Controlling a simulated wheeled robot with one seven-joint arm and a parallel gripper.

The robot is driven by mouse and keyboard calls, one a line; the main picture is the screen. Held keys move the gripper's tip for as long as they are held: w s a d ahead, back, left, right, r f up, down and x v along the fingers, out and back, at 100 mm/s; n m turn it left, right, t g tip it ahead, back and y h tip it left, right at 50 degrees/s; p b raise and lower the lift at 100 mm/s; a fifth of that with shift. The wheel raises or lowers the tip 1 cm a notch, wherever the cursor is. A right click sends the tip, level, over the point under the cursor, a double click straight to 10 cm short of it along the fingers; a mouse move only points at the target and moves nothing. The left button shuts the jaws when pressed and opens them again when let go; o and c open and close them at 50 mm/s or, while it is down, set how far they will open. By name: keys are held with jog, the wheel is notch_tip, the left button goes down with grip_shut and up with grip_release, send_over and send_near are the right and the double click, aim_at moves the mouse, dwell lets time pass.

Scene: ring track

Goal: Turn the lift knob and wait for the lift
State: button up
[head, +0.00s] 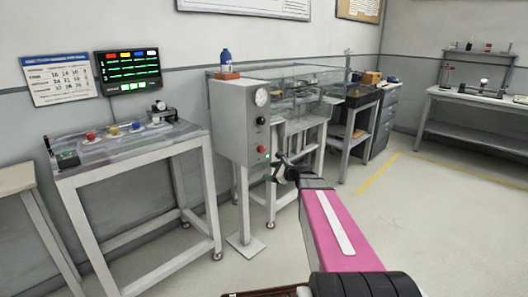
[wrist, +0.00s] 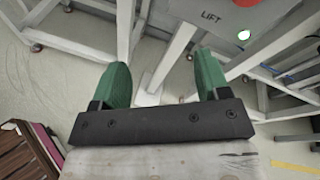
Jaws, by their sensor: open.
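The grey control box (head: 236,125) stands on a post in the middle of the head view. Its front carries a round gauge, a black knob (head: 261,120) and a red round control (head: 262,149) below it. In the wrist view, the word LIFT is printed on the panel (wrist: 205,12) beside part of a red control (wrist: 248,2), cut off by the top edge. A small green-white light (wrist: 244,35) shows near it. My gripper (head: 281,163) is just right of and below the red control. Its green fingers (wrist: 162,80) are apart with nothing between them.
A glass-sided machine (head: 300,85) stands behind the box. A table with coloured buttons (head: 130,145) is at left, below a lit screen (head: 128,71). A workbench (head: 480,105) stands at far right. The floor at right, with a yellow line (head: 377,172), is clear.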

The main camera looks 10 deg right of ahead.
aim_at(263, 150)
jog(key=w+d+r+m+t, duration=0.4)
jog(key=d+r+m, duration=0.1)
jog(key=m, duration=0.1)
jog(key=x, duration=1.1)
jog(key=shift+w+d+f, duration=0.1)
jog(key=shift+d+f, duration=0.05)
jog(key=c, duration=0.9)
